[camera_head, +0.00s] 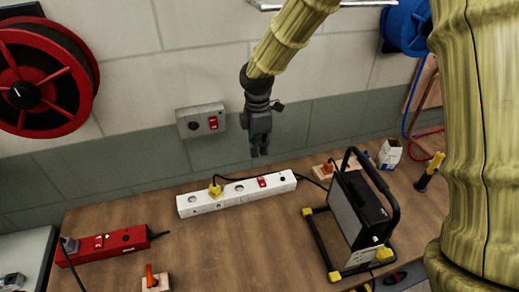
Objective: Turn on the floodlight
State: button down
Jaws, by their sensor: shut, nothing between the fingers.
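The floodlight (363,217) stands on the right of the wooden bench, a black panel in a black and yellow tube frame, seen from behind or the side, so I cannot tell whether it is lit. A white power strip (235,194) with a red switch (262,183) and a yellow plug (215,191) lies along the back of the bench. A grey wall box (201,120) with a red switch (213,123) is on the wall. My gripper (259,153) points down, shut and empty, above the strip and right of the wall box.
A red power strip (105,244) lies at the left of the wooden bench (230,255). A red cable reel (40,80) hangs on the wall. A wood block with an orange lever (153,279) sits at the front. A yellow-handled tool (431,170) stands at right. The bench middle is clear.

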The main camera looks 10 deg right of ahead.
aim_at(365, 260)
jog(key=k, duration=1.5)
